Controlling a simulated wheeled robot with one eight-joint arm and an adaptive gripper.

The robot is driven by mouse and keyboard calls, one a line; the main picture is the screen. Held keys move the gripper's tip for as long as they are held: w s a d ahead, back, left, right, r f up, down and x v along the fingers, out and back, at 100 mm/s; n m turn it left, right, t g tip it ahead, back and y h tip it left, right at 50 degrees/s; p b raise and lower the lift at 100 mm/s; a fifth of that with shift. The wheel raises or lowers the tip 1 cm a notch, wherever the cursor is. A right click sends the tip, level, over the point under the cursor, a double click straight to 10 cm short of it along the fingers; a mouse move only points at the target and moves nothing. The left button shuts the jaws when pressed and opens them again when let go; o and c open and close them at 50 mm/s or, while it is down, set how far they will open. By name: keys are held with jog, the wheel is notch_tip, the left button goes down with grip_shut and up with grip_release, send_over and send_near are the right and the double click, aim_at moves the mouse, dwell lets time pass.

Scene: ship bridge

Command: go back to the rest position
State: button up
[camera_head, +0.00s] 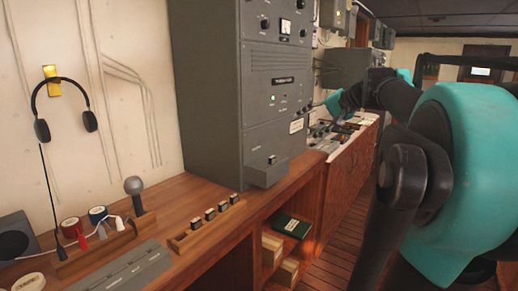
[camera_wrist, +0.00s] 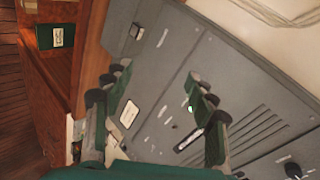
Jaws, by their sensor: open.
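My arm, black and teal, fills the right side of the head view and reaches back along the far counter. Its gripper end is not clear there. In the wrist view my gripper (camera_wrist: 160,90) shows two green-padded fingers set wide apart with nothing between them. Behind the fingers in that view is the front of the grey equipment cabinet (camera_wrist: 155,55). I cannot tell the distance from the fingertips to it. The same cabinet (camera_head: 215,80) stands upright on the wooden desk in the head view.
The wooden desk (camera_head: 205,190) carries a grey microphone (camera_head: 134,188), a wooden rack with small blocks (camera_head: 205,224) and a grey panel (camera_head: 110,270). Headphones (camera_head: 65,105) hang on the wall. A green book (camera_head: 292,226) lies on the shelf below. The plank floor (camera_head: 318,262) is clear.

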jog(key=s+f+n+g+h, duration=0.15)
jog(key=s+f, duration=0.25)
jog(key=f, duration=0.8)
jog(key=s+f+n+g+h, duration=0.15)
jog(key=s+f, duration=0.25)
jog(key=f, duration=0.7)
jog(key=s+d+f+n+h, duration=0.2)
jog(key=s+f+h, duration=0.3)
jog(key=s+f, duration=0.9)
notch_tip(320, 180, down, 4)
jog(key=shift+s+d+f+g, duration=0.2)
jog(key=shift+d+f+g, duration=0.1)
jog(key=shift+d, duration=0.35)
